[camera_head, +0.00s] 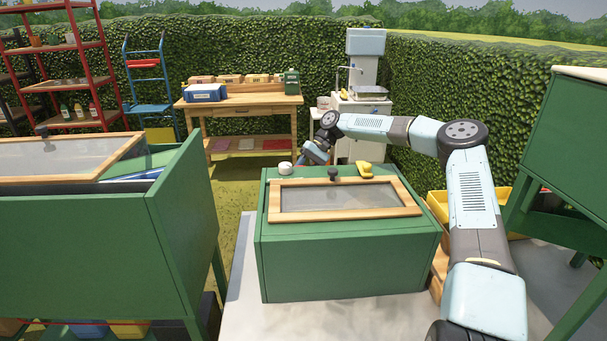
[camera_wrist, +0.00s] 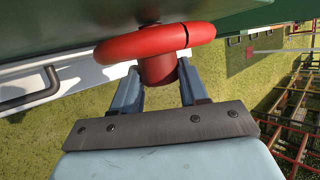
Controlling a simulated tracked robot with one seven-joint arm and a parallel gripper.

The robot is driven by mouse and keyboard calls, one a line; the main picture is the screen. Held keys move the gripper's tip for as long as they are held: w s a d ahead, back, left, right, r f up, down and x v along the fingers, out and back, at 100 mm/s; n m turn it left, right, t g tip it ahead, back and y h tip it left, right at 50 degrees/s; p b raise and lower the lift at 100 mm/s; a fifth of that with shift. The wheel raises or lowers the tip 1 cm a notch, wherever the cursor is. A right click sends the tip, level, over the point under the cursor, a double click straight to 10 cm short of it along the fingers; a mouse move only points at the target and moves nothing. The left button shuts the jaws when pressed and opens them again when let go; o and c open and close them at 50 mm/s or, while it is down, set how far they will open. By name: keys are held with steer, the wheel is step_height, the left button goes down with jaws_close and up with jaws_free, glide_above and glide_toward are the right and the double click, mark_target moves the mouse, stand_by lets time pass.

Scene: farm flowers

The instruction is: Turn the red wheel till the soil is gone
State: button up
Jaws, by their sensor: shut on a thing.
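The red wheel (camera_wrist: 155,42) is close in front of my gripper (camera_wrist: 159,78) in the wrist view. It has a thick rim and a short hub, beside a dark green wall. My two fingers are shut on the wheel, one on each side of its hub. In the head view my arm reaches over to the far side of a green box (camera_head: 345,265), and the box hides the wheel and my fingertips. A wood-framed grey panel (camera_head: 345,197) with a black knob lies on top of the box. No soil can be made out.
A yellow object (camera_head: 380,171) and a small white round item (camera_head: 285,168) sit on the box's far edge. A larger green bin (camera_head: 80,240) stands left. A wooden workbench (camera_head: 240,103) is behind. Grass (camera_head: 232,187) lies open between bin and box.

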steer(key=shift+d, duration=0.2)
steer(key=shift+c, duration=0.2)
steer(key=shift+a+h, duration=0.15)
steer(key=shift+h, duration=0.55)
steer(key=shift+a+r+m+h, duration=0.15)
steer(key=shift+m+h, duration=0.15)
steer(key=shift+h, duration=0.4)
steer(key=shift+a+m+h, duration=0.1)
steer(key=shift+m+h, duration=0.2)
steer(key=shift+h, duration=1.4)
steer(key=o, duration=1.1)
steer(key=shift+a, duration=0.1)
steer(key=shift+c, duration=0.2)
